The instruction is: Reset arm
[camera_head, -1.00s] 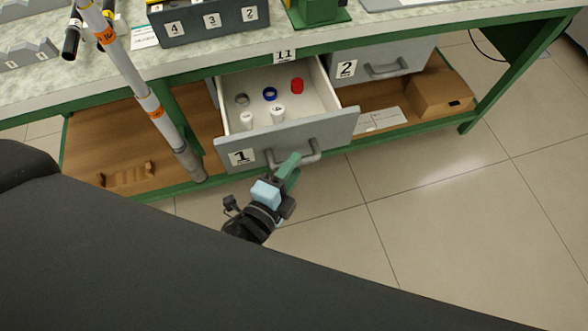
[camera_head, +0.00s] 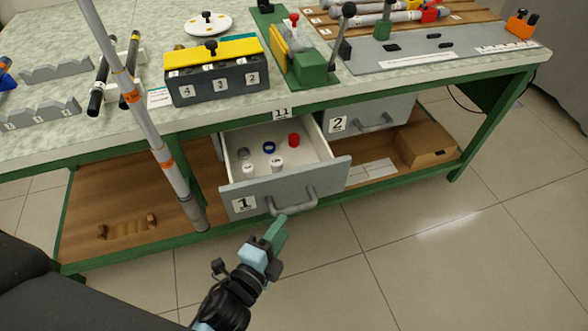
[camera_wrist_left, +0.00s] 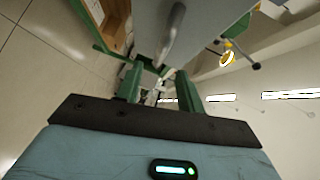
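My left gripper (camera_head: 278,230) is in front of drawer 1, just below and left of its handle (camera_head: 295,203). In the left wrist view its two green fingers (camera_wrist_left: 160,88) stand apart with nothing between them. The handle (camera_wrist_left: 172,35) shows beyond the fingertips there. Drawer 1 (camera_head: 325,178) is pulled open under the bench. It holds a red cap (camera_head: 293,140), a blue ring (camera_head: 269,147), a grey ring (camera_head: 243,153) and two white pieces (camera_head: 277,164). My right gripper is not in view.
Drawer 2 (camera_head: 395,112) is beside it. A cardboard box (camera_head: 428,146) is on the lower shelf. The bench top (camera_head: 215,122) carries a numbered box (camera_head: 220,88), a green press (camera_head: 312,68) and a rod rack. The tiled floor (camera_head: 400,240) in front is clear.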

